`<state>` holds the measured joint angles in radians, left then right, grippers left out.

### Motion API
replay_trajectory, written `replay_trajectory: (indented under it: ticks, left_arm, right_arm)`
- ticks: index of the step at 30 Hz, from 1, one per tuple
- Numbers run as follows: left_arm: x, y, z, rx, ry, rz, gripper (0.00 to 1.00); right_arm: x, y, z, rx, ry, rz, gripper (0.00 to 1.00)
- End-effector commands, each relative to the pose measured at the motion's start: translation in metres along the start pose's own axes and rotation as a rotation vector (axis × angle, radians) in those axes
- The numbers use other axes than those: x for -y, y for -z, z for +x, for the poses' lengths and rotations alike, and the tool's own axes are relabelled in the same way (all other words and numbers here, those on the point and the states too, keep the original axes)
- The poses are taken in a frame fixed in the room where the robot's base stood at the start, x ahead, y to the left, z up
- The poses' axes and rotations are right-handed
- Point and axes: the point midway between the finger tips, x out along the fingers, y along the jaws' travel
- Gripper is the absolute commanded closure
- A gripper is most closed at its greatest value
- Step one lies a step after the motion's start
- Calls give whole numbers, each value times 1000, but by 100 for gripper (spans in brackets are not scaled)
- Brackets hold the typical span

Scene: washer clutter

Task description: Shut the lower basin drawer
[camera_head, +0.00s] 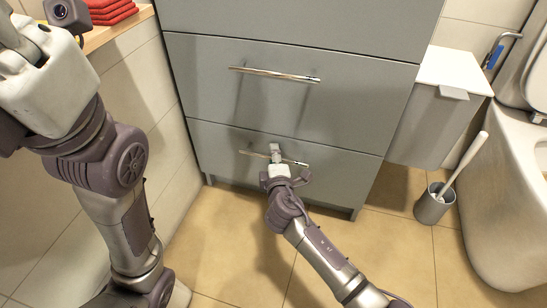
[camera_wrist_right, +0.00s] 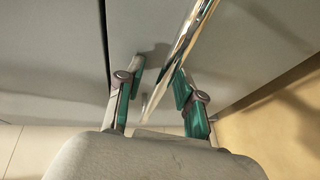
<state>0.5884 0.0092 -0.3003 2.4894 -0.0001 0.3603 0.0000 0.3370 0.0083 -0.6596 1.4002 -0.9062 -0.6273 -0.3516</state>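The lower basin drawer (camera_head: 330,178) is the bottom grey front of the cabinet. It looks about flush with the front above, and no clear gap shows. Its thin metal bar handle (camera_head: 293,162) crosses the front; the bar also shows in the right wrist view (camera_wrist_right: 192,28). My right gripper (camera_head: 275,150) is at this handle. In the wrist view its two fingers (camera_wrist_right: 160,88) stand apart, with the bar close to the right-hand finger; contact cannot be told. My left gripper (camera_head: 22,42) is partly in view at the upper left, and its fingers cannot be made out.
The upper drawer (camera_head: 355,105) has its own bar handle (camera_head: 272,74) and looks shut. A grey bin with a white lid (camera_head: 425,120), a toilet brush holder (camera_head: 432,207) and a toilet (camera_head: 500,200) stand to the right. Folded red towels (camera_head: 108,10) lie on a ledge at the upper left.

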Motion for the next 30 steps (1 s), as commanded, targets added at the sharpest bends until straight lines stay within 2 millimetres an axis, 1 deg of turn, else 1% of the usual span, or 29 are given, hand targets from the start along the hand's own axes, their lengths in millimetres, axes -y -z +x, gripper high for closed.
replay_trajectory:
  ticks: [8, 11, 18, 21, 25, 30]
  left_arm:
    - [0, 3, 4, -12, -5, 3, 100]
    - [0, 3, 3, -11, -4, 3, 100]
    - [0, 2, 2, -8, -3, 2, 100]
    - [0, 2, 2, -8, -3, 1, 100]
    - [0, 2, 2, -8, -3, 1, 100]
    - [0, 2, 2, -7, -3, 1, 100]
  right_arm:
    - [0, 1, -3, -2, 0, 1, 63]
    - [1, 1, -13, -3, 1, 3, 63]
    - [1, 1, -54, -2, 2, 2, 63]
    - [1, 1, -66, -2, 1, 1, 63]
    - [0, 0, -74, -1, 0, 0, 63]
    - [0, 0, -75, -1, 0, 0, 63]
